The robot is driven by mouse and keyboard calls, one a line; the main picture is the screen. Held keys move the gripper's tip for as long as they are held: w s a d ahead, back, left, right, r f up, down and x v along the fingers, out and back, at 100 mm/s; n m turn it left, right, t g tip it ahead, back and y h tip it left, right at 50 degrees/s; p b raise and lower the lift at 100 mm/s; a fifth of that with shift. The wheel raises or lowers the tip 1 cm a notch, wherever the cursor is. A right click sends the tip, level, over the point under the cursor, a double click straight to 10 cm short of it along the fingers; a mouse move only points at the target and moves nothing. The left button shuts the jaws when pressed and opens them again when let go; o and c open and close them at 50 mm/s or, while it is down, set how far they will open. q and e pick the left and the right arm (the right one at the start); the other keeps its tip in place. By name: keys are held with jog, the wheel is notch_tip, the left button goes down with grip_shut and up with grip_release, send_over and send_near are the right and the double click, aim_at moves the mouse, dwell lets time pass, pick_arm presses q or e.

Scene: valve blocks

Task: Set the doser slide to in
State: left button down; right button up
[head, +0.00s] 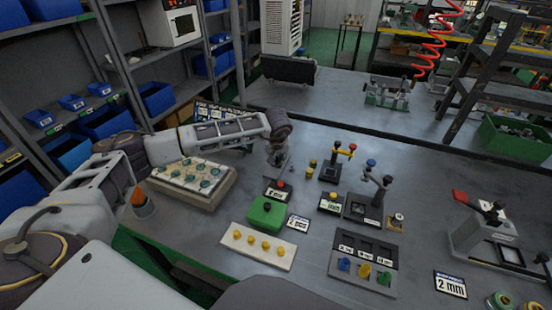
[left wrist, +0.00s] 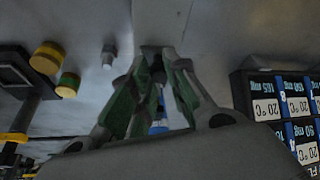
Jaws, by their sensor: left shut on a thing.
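My left gripper (head: 280,158) reaches in from the left and points down at the back middle of the bench. In the left wrist view its green-padded fingers (left wrist: 155,62) come together at the tips. They are shut on a small part that they mostly hide. A bit of blue (left wrist: 158,125) shows between the fingers. I cannot make out for sure which piece is the doser slide or how it is set. My right gripper is not in view.
A green block (head: 266,212), a white board (head: 257,248) with yellow pegs and lever-valve fixtures (head: 368,204) stand close by. A black label rack (left wrist: 240,92) is on the wrist view's right.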

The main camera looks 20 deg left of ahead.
pick_arm(q)
jog(key=c, duration=1.6)
grip_release()
jog(key=shift+w+r, duration=0.15)
jog(key=shift+w, duration=0.1)
jog(key=shift+c, duration=0.2)
jog(key=shift+o, duration=1.4)
jog(key=shift+w, duration=0.1)
jog(key=shift+s, duration=0.2)
jog(key=v, duration=1.1)
jog(key=shift+r, duration=0.35)
jog(key=shift+s+f, duration=0.1)
jog(key=shift+s, duration=0.1)
